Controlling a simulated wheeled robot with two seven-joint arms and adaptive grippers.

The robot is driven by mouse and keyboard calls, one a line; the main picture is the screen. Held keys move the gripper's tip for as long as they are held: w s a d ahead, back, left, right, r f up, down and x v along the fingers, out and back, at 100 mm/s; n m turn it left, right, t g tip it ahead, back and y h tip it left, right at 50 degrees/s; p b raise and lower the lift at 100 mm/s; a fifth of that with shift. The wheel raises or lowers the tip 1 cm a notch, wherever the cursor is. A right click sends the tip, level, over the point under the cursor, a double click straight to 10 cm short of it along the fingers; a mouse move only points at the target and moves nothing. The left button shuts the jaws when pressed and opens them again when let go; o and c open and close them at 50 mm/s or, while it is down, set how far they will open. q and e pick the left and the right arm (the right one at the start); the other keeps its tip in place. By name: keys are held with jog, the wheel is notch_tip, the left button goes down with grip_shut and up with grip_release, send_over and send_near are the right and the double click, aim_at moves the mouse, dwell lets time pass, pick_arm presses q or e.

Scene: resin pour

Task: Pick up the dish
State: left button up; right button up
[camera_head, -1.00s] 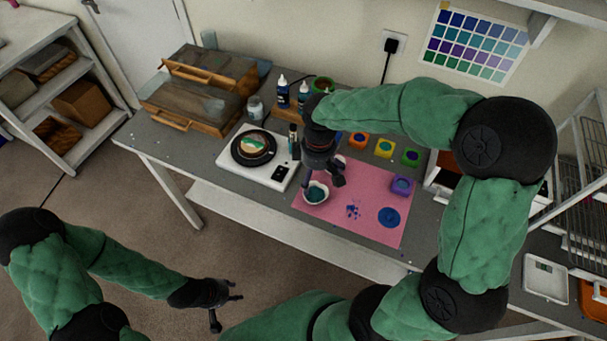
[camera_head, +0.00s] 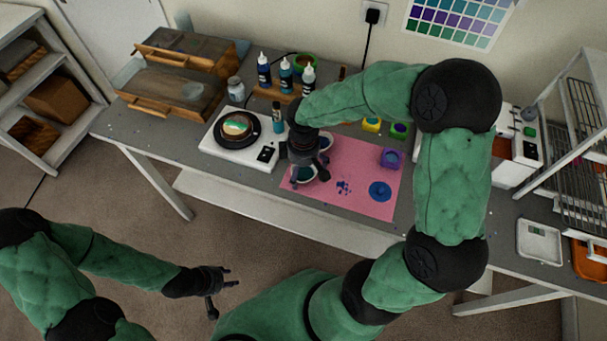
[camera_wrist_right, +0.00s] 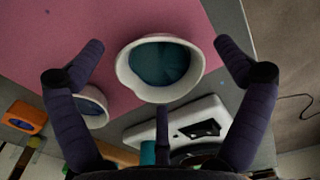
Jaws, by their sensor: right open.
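A white dish (camera_head: 303,176) holding dark teal liquid stands on the pink mat (camera_head: 358,164), near its left front edge. My right gripper (camera_head: 308,174) is over the dish and partly hides it in the head view. In the right wrist view the dish (camera_wrist_right: 160,68) lies ahead between the two spread fingers, with a gap on each side. That gripper is open and empty. A second white dish (camera_wrist_right: 90,106) sits close by, partly behind a finger. My left gripper (camera_head: 222,293) hangs open and empty in front of the table, away from the dishes.
A white hotplate device (camera_head: 216,148) with a round dark plate stands left of the mat. Bottles (camera_head: 264,72) and wooden boxes (camera_head: 172,92) stand behind. A purple container (camera_head: 391,158) and a blue disc (camera_head: 380,191) are at right. A wire rack (camera_head: 580,110) stands far right.

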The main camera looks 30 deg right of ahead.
jog(key=shift+f, duration=0.6)
jog(key=shift+r, duration=0.1)
jog(key=c, duration=1.3)
jog(key=shift+o, duration=0.2)
jog(key=shift+r, duration=0.5)
notch_tip(320, 180, up, 2)
jog(key=shift+r+p, duration=0.2)
jog(key=shift+p, duration=0.45)
jog(key=s+r+p, duration=0.1)
jog(key=s+r, duration=0.3)
jog(key=s, duration=0.3)
jog(key=s+a+r+p, duration=0.1)
jog(key=s+r+p, duration=0.1)
jog(key=s+r, duration=0.3)
jog(key=shift+s+a+r, duration=0.25)
jog(key=shift+s+r, duration=0.05)
jog(key=shift+s, duration=0.7)
